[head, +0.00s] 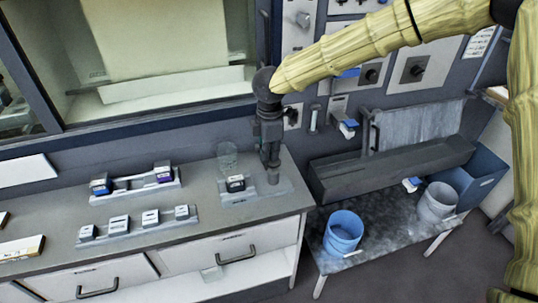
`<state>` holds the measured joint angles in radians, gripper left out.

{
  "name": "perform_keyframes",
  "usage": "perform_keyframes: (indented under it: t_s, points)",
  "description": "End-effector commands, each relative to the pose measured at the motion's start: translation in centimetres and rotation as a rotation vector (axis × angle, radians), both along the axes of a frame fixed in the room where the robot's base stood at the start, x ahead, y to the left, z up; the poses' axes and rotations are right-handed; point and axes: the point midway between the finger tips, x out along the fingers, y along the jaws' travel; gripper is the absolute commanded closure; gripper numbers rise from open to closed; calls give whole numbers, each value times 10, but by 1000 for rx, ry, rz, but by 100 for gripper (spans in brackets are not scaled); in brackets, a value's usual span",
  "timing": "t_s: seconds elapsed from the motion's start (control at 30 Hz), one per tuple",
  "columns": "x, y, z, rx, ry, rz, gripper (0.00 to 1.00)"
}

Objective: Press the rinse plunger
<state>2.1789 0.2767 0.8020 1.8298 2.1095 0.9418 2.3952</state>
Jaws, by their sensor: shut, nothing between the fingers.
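My gripper (269,161) is shut and points straight down over the right end of the counter. A short grey upright post (272,177), which looks like the rinse plunger, stands on a light grey base plate (256,196) directly below the fingertips. The fingertips are at or just above its top; I cannot tell whether they touch. My gripper partly hides the post. A small block with a dark label (235,184) sits on the same plate to the left, with a clear cylinder (228,157) behind it.
Two racks of small labelled blocks (140,222) stand on the counter (205,220) to the left. A wall panel with knobs (415,70) is at the back right. A lower bench holds a blue bucket (343,232), a grey bucket (438,202) and a long dark trough (390,170).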

Motion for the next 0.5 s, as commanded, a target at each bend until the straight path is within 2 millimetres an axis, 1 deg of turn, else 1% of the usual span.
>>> perform_keyframes:
  t_s: [0.03,0.17,0.37,0.5]
  points:
    - [0,0,9,0,-1,0,100]
    - [1,1,18,1,-3,0,100]
    - [1,1,48,2,-5,0,100]
    - [1,1,71,2,-5,1,100]
